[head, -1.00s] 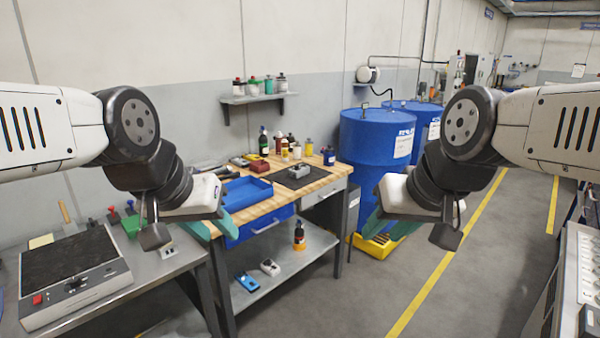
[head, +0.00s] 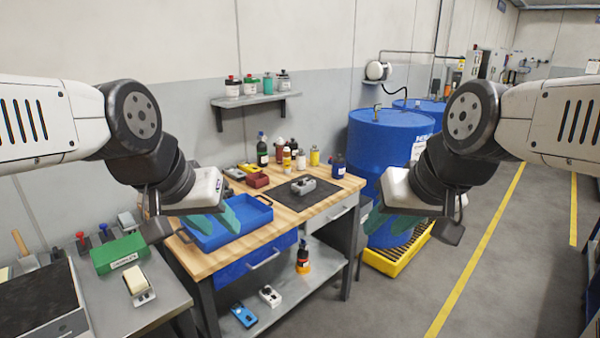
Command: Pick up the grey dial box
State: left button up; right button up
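A small grey box with dark details on top (head: 303,186) sits on a black mat (head: 330,194) on the wooden workbench; it looks like the grey dial box. A paler small box (head: 268,296) lies on the bench's lower shelf, its top too small to read. My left gripper (head: 218,222), with teal fingers, hangs in front of the blue tray, left of the grey box and nearer to me. My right gripper (head: 392,226) hangs right of the bench, in front of the blue drums. Both appear open and empty, apart from the box.
A blue tray (head: 262,222) is on the bench left of the mat, with several bottles behind. A blue device (head: 243,314) and an orange bottle (head: 303,256) are on the lower shelf. A metal table (head: 165,297) stands at left. A yellow spill pallet (head: 400,266) holds drums (head: 372,150). Floor at right is clear.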

aim_at(308, 186)
jog(key=i, duration=0.15)
jog(key=u, duration=0.4)
jog(key=i+l+u, duration=0.25)
jog(key=u, duration=0.15)
jog(key=i+l+u, duration=0.15)
jog(key=l+u, duration=0.2)
jog(key=l, duration=0.2)
jog(key=i+l, duration=0.15)
jog(key=l, duration=0.4)
jog(key=i+l+u, duration=0.15)
jog(key=l, duration=0.35)
jog(key=i+l, duration=0.15)
jog(key=l, duration=0.4)
jog(key=i+l+u, duration=0.15)
jog(key=l, duration=0.4)
jog(key=i+l, duration=0.1)
jog(key=l, duration=0.5)
jog(key=u, duration=0.05)
